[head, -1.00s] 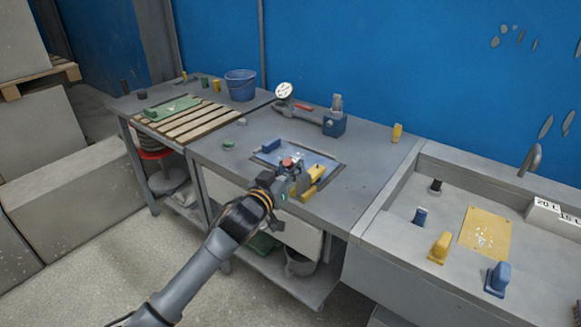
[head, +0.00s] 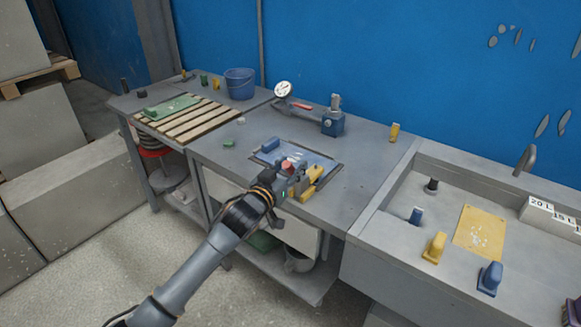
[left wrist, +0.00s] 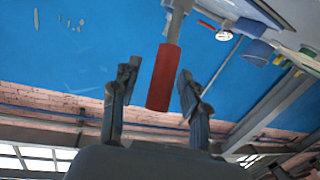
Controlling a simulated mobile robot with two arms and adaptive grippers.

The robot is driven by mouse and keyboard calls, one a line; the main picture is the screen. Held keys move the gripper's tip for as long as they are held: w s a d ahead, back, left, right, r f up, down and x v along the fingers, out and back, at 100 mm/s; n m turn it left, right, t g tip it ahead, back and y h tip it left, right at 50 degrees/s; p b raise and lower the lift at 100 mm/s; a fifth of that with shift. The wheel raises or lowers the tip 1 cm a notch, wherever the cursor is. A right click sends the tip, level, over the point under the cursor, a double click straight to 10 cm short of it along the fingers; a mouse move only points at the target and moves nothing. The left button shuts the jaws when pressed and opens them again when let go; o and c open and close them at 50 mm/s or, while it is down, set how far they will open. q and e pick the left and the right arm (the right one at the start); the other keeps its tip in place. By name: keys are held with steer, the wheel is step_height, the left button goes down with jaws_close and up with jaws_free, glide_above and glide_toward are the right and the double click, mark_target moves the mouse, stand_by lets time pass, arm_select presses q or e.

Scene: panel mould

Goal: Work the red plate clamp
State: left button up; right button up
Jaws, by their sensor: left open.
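The red plate clamp shows as a red grip (left wrist: 163,78) on a grey metal arm in the left wrist view. In the head view a small red part (head: 287,164) shows at the blue panel (head: 318,159) on the bench, partly hidden by my gripper. My left gripper (head: 292,178) is at the panel's near edge. In the left wrist view the left gripper (left wrist: 158,69) is open, with one finger on each side of the red grip and visible gaps between. The clamp's base is hidden. My right gripper is not in view.
A yellow clamp-like part (head: 313,176) sits close to the right of my gripper. A blue block (head: 271,145) lies at the panel's left. A blue vise (head: 333,123) and a dial gauge (head: 283,90) stand behind. A sink (head: 400,205) adjoins the bench on the right.

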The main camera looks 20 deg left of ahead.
arm_select(q)
steer(key=v, duration=1.2)
